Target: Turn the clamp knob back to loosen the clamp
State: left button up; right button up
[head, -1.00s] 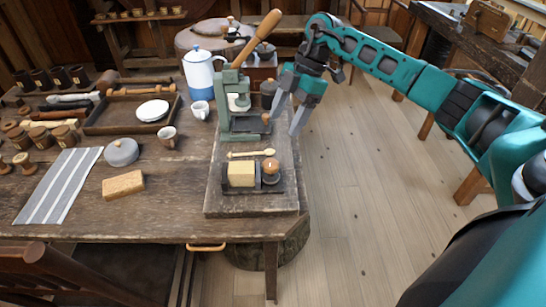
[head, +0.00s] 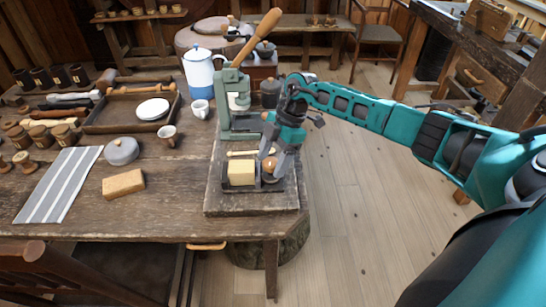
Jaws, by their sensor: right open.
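The clamp is a small dark vise (head: 251,187) on a board near the table's front right corner. A pale yellow block (head: 241,173) sits in it. The round wooden clamp knob (head: 269,166) is at the clamp's right end and is partly hidden by my gripper. My right gripper (head: 271,167) is open, pointing down, with its fingers at the knob. I cannot tell whether they touch it. My left gripper is not in view.
A green press (head: 226,110) with a long wooden handle stands just behind the clamp. A light wooden spoon (head: 238,153) lies between them. The floor at right is clear.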

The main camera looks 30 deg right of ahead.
jog(key=shift+c, duration=0.4)
jog(key=c, duration=0.9)
jog(key=shift+c, duration=0.2)
jog(key=shift+n, duration=0.4)
jog(key=n, duration=0.2)
jog(key=n+g+b, duration=0.1)
jog(key=shift+w+n+g, duration=0.2)
jog(key=shift+n+g, duration=0.1)
jog(key=shift+n, duration=0.1)
jog(key=n+g+h+b, duration=0.1)
jog(key=n, duration=0.2)
jog(key=n+g+b, duration=0.1)
jog(key=n, duration=0.2)
jog(key=shift+w+a+h+b, duration=0.1)
jog(key=shift+w+h+b, duration=0.05)
jog(key=shift+h+b, duration=0.2)
jog(key=n+h, duration=0.1)
jog(key=n, duration=0.1)
jog(key=n+b, duration=0.1)
jog(key=n, duration=0.2)
jog(key=shift+a+g+h, duration=0.1)
jog(key=shift+g+h, duration=0.2)
jog(key=shift+h, duration=0.05)
jog(key=shift+a+n+h+b, duration=0.1)
jog(key=shift+n+h+b, duration=0.5)
jog(key=shift+n, duration=1.3)
